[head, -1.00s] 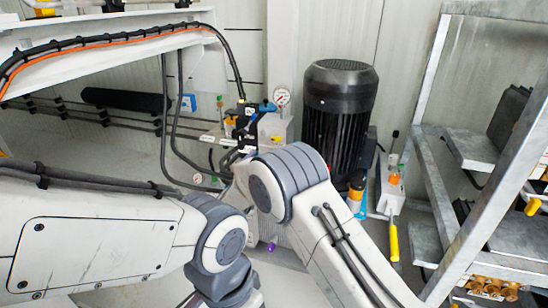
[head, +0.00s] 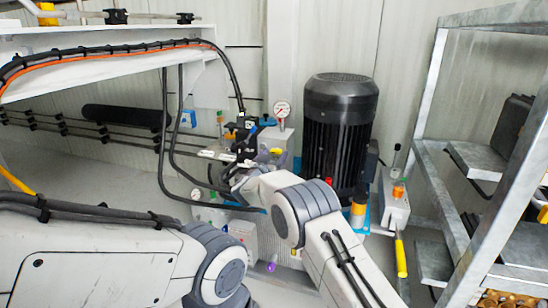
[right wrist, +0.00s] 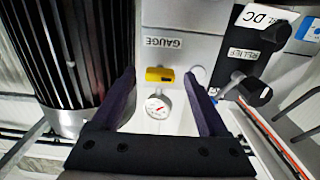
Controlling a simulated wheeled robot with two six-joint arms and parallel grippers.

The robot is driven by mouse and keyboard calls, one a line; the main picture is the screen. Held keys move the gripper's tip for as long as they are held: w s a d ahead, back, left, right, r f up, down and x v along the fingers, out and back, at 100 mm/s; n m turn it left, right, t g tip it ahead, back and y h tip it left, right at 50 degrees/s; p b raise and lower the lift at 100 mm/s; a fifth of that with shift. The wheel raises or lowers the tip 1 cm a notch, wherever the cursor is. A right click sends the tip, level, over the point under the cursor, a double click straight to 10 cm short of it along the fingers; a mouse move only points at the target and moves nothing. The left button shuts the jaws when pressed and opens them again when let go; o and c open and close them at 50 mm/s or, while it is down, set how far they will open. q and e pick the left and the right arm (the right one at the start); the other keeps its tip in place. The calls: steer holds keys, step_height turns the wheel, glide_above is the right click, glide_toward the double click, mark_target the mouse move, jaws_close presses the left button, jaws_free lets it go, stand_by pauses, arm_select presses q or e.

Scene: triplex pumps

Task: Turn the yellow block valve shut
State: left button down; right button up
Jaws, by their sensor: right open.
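A small yellow valve handle (right wrist: 160,74) sits on a pale block beside the GAUGE label in the right wrist view. It lies crosswise just above the round dial gauge (right wrist: 158,107). The gauge also shows in the head view (head: 282,109), with a small yellow part (head: 277,151) below it. My right gripper (right wrist: 161,74) is open, its two dark fingers on either side of the yellow handle with gaps between; I cannot tell their depth relative to it. In the head view my right gripper (head: 240,150) is small and mixed with dark fittings. My left gripper is out of view.
A black motor (head: 339,130) stands close by, right of the gauge. Black RELIEF valve parts (right wrist: 255,90) sit beside the right fingertip in the wrist view. A yellow lever (head: 400,257) hangs further right, before a metal shelf (head: 437,190). Black hoses (head: 170,140) hang left.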

jaws_close()
